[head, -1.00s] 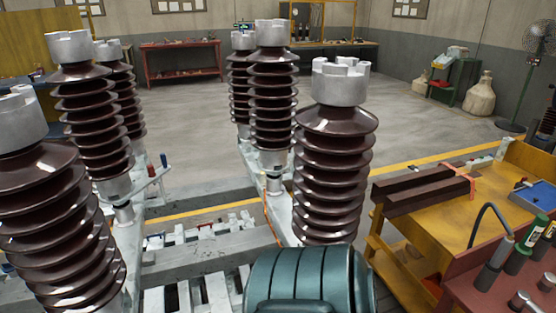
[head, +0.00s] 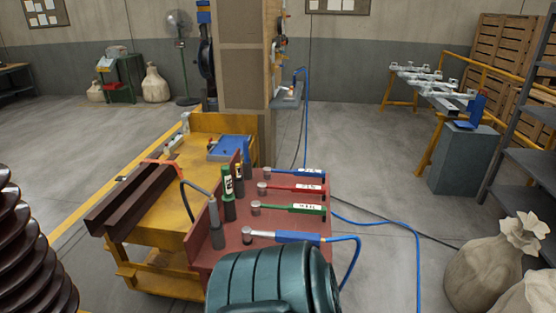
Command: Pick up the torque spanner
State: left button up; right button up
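Several spanner-like tools with round grey heads lie in a row on the red bench top (head: 228,250). One has a blue handle (head: 290,171) with a white label, one a red handle (head: 291,187), and one a green handle (head: 288,207). A thicker tool with a blue handle (head: 293,237) lies nearest, with a blue hose at its right end. The labels are too small to read, so I cannot tell which is the torque spanner. Neither of my grippers is in view.
Upright bottles (head: 228,195) and a grey cylinder (head: 216,228) stand at the bench's left side. A yellow bench (head: 180,195) with brown beams (head: 135,200) adjoins it. A blue hose (head: 415,262) crosses the floor. Sacks (head: 485,272) stand at right.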

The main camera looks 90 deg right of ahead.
aim_at(266, 171)
jog(key=z, duration=2.9)
